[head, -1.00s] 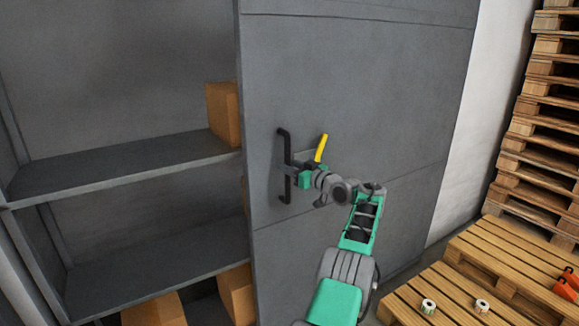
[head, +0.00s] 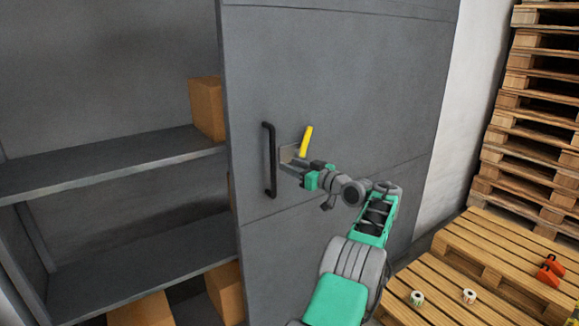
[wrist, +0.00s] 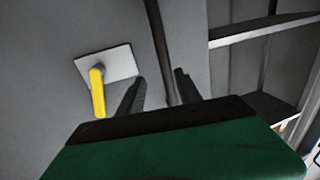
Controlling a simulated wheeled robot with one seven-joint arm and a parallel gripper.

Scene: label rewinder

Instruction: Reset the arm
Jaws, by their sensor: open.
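My gripper (head: 291,168) is open and empty, just right of the black bar handle (head: 269,160) on the grey cabinet door (head: 350,90) in the head view. In the wrist view, my two dark fingers (wrist: 160,88) stand apart. The handle (wrist: 158,40) runs down the picture between their tips, with no grip on it. A yellow lever (head: 306,141) on a pale plate sits by the gripper in the head view. It also shows left of the fingers in the wrist view (wrist: 97,92). The gap between fingers and handle is hard to judge.
The cabinet's left side is open, with grey shelves (head: 110,165) and several cardboard boxes (head: 207,108). A tall pallet stack (head: 540,110) stands at right. A low pallet (head: 500,245) holds label rolls (head: 469,296) and orange items (head: 550,270).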

